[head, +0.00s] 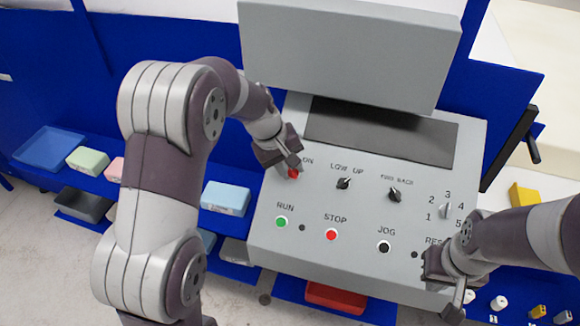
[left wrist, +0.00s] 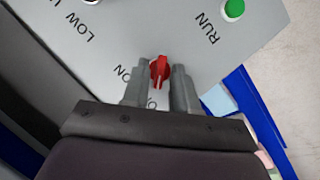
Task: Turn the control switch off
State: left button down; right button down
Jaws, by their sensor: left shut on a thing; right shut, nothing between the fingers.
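The control switch is a red knob (head: 293,173) near the "ON" label at the upper left of the grey control panel (head: 300,240). My left gripper (head: 291,166) is at this switch, largely covering it in the head view. In the left wrist view the red knob (left wrist: 159,70) sits between the two fingertips of my left gripper (left wrist: 161,78), which is shut on it. Part of the lettering below the knob is hidden by the fingers. My right gripper (head: 455,303) is shut and empty, at the panel's lower right near the partly covered "RES" label.
The panel also carries a green RUN button (head: 281,222), a red STOP button (head: 331,234), a black JOG button (head: 383,246), two black selector knobs (head: 343,183) and a numbered dial (head: 445,210). Blue shelves with coloured foam blocks (head: 226,198) lie at the left.

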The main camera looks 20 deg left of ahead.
pick_arm(q)
jog(key=shift+w+r, duration=0.15)
jog(key=shift+r, duration=0.05)
jog(key=c, duration=1.2)
grip_release()
jog(key=shift+c, duration=0.2)
jog(key=shift+o, duration=0.2)
jog(key=shift+f, duration=0.1)
jog(key=p+v, duration=0.2)
jog(key=v, duration=1)
jog(key=shift+a+r, duration=0.15)
jog(key=shift+r, duration=0.2)
